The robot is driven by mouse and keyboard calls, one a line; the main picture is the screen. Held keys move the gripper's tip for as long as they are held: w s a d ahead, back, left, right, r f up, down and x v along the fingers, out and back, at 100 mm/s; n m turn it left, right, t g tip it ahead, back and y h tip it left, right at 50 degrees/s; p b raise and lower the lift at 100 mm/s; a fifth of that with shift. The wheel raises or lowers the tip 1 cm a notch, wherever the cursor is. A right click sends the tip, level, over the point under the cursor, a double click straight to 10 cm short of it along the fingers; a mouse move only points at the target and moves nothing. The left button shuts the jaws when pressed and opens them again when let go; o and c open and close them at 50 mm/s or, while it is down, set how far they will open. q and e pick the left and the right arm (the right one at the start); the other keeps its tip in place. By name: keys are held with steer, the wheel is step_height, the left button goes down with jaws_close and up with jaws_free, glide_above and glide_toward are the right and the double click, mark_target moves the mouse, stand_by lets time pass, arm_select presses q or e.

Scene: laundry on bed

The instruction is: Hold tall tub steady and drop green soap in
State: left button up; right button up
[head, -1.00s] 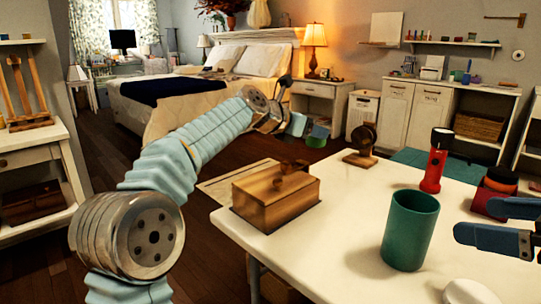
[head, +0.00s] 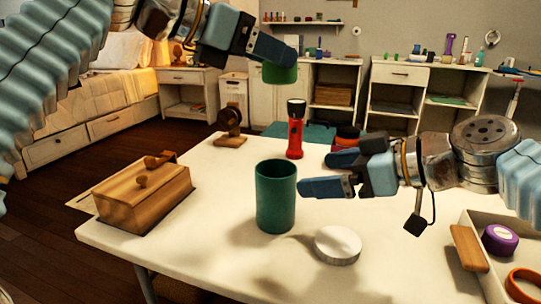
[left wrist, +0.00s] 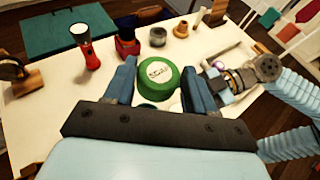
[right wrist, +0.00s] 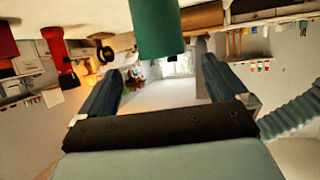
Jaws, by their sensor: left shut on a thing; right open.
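The tall tub (head: 276,203), a dark green cylinder, stands upright on the white table. My left gripper (head: 277,55) is shut on the green soap (head: 281,74) and holds it above the tub's open top in the head view. The soap's round top with a pale label shows between the fingers in the left wrist view (left wrist: 158,82); the tub is hidden there. My right gripper (head: 328,173) is open beside the tub, fingertips close to its right side. In the right wrist view the tub (right wrist: 157,30) is ahead between the fingers; contact cannot be told.
A wooden box (head: 140,196) is at the table's left. A white round lid (head: 338,244) lies in front of the tub. A red flashlight (head: 295,135) and a dark round object on a stand (head: 230,125) are behind. A tray (head: 462,235) is at right.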

mark_target(276, 197)
steer(key=x, duration=1)
steer(key=shift+w+a+f, duration=0.1)
steer(key=shift+a+f, duration=0.05)
steer(key=shift+a, duration=0.05)
steer(key=c, duration=0.9)
